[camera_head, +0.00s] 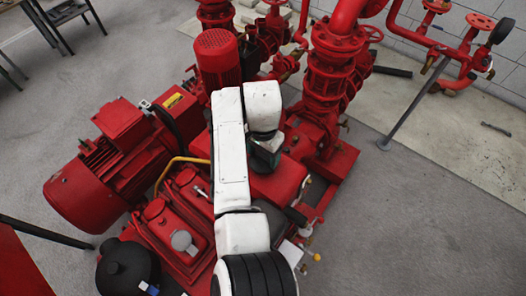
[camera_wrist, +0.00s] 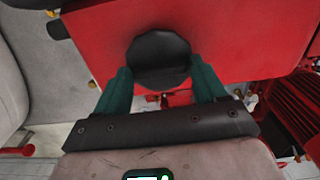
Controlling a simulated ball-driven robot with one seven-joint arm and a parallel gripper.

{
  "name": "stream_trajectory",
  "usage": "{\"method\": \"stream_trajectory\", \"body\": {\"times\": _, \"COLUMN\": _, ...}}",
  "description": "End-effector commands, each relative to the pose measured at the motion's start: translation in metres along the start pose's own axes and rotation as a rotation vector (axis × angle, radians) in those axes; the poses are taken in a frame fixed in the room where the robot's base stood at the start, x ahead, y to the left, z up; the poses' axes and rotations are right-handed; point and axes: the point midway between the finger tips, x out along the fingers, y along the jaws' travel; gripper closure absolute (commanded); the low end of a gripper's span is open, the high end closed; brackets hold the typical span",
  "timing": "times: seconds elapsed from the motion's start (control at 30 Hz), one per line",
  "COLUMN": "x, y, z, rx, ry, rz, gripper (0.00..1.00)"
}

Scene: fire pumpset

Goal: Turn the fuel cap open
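The fuel cap (camera_wrist: 159,58) is a round black cap on a flat red surface (camera_wrist: 235,35) in the wrist view. My gripper (camera_wrist: 160,68) has its two green fingers apart, one at each side of the cap. The fingertips are right by the cap's edges; I cannot tell whether they press on it. In the head view my gripper (camera_head: 266,155) is partly hidden by my white arm, over the red box-shaped top (camera_head: 280,185) of the pumpset. The cap is not visible there.
A red motor (camera_head: 120,150) lies left of my arm, with a yellow bent pipe (camera_head: 180,165) close by. A red vertical pump column (camera_head: 330,80) stands behind. Grey floor (camera_head: 400,220) at the right is clear. Black tables stand at the upper left.

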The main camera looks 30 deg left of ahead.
Motion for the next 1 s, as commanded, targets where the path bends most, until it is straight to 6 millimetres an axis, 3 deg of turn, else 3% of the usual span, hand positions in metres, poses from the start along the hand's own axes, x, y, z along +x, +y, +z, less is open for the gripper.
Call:
{"method": "stream_trajectory", "body": {"times": 0.17, "x": 0.0, "y": 0.0, "z": 0.0, "rx": 0.001, "ry": 0.0, "rz": 0.0, "gripper": 0.11}}
{"method": "stream_trajectory", "body": {"times": 0.5, "x": -0.005, "y": 0.0, "z": -0.001, "rx": 0.003, "ry": 0.001, "rz": -0.001, "gripper": 0.11}}
{"method": "stream_trajectory", "body": {"times": 1.0, "x": -0.089, "y": -0.001, "z": -0.001, "rx": 0.002, "ry": 0.003, "rz": -0.003, "gripper": 0.11}}
